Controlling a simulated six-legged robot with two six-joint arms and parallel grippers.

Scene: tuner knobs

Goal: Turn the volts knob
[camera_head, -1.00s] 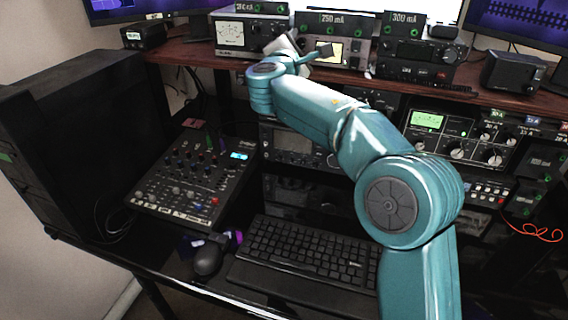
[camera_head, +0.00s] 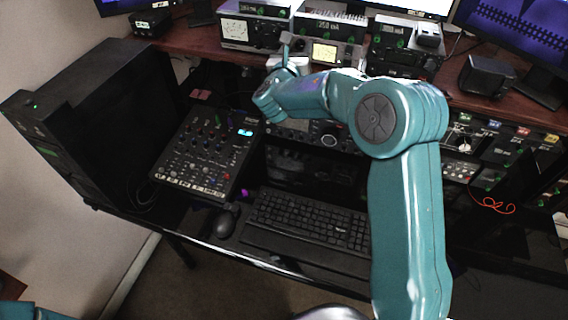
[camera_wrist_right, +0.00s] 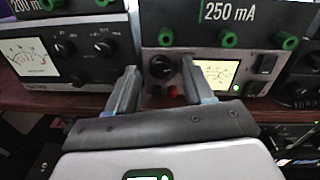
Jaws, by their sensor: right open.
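My right gripper (camera_head: 292,44) is at the left part of the front of the 250 mA unit (camera_head: 352,54) on the shelf. In the right wrist view, its two grey fingers (camera_wrist_right: 159,72) are spread apart with nothing held between them. A round black knob (camera_wrist_right: 160,66) on that unit shows in the gap between the fingers, left of the lit yellow meter (camera_wrist_right: 219,76). I cannot read a volts label, and contact with the knob cannot be told. My left gripper is not in view.
A unit with a white dial meter (camera_wrist_right: 28,56) and black knobs stands to the left. A black radio unit (camera_head: 405,50) stands to the right. The wooden shelf (camera_head: 190,40) runs beneath them. A mixer (camera_head: 208,155) and keyboard (camera_head: 308,217) lie below.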

